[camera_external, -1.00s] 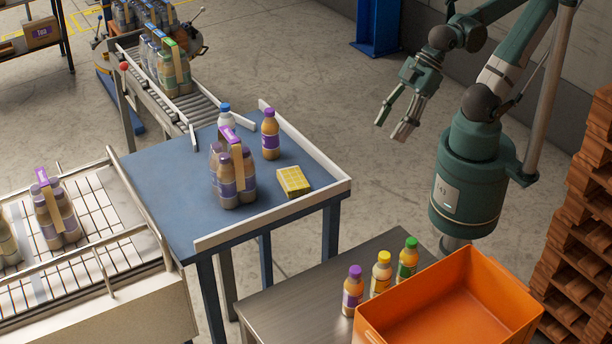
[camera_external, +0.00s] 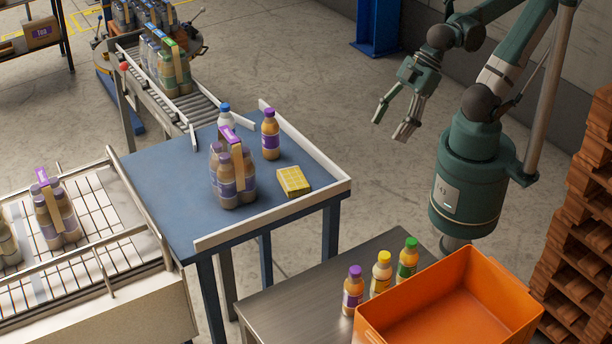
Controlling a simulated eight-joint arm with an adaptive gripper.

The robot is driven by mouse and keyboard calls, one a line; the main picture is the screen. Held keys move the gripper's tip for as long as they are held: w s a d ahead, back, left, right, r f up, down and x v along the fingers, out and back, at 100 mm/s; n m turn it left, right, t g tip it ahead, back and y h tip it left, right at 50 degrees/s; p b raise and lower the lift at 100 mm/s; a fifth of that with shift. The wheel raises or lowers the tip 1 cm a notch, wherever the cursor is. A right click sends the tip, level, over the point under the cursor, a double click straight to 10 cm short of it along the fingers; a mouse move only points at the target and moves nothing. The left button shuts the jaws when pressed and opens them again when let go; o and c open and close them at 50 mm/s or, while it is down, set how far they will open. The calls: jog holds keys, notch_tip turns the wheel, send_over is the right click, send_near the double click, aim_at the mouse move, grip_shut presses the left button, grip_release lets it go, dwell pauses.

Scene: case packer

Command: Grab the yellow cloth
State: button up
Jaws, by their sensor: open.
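The yellow cloth (camera_external: 293,181) is a small folded block with a checked pattern. It lies flat on the blue table (camera_external: 180,211), near the table's right edge and its low white rail. My gripper (camera_external: 391,122) is open and empty. It hangs in the air beyond the table's right side, up and to the right of the cloth and well apart from it. Nothing covers the cloth.
A bottle multipack (camera_external: 232,178) stands left of the cloth. A purple-capped bottle (camera_external: 270,136) and a blue-capped bottle (camera_external: 224,117) stand behind. White rails (camera_external: 275,217) edge the table. An orange crate (camera_external: 400,322) and several bottles (camera_external: 381,273) occupy the metal table (camera_external: 290,303).

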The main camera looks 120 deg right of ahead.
jog(key=w, duration=0.1)
jog(key=n+g, duration=0.7)
jog(key=n, duration=0.8)
send_over(293, 178)
jog(key=s, duration=0.1)
notch_tip(293, 178, down, 4)
jog(key=shift+r, duration=0.2)
jog(key=shift+w+d+f, duration=0.15)
jog(key=shift+w+f, duration=0.25)
jog(key=shift+w, duration=0.05)
jog(key=shift+f, duration=0.1)
jog(key=shift+f, duration=1.15)
jog(key=shift+f, duration=0.1)
jog(key=shift+f, duration=2.55)
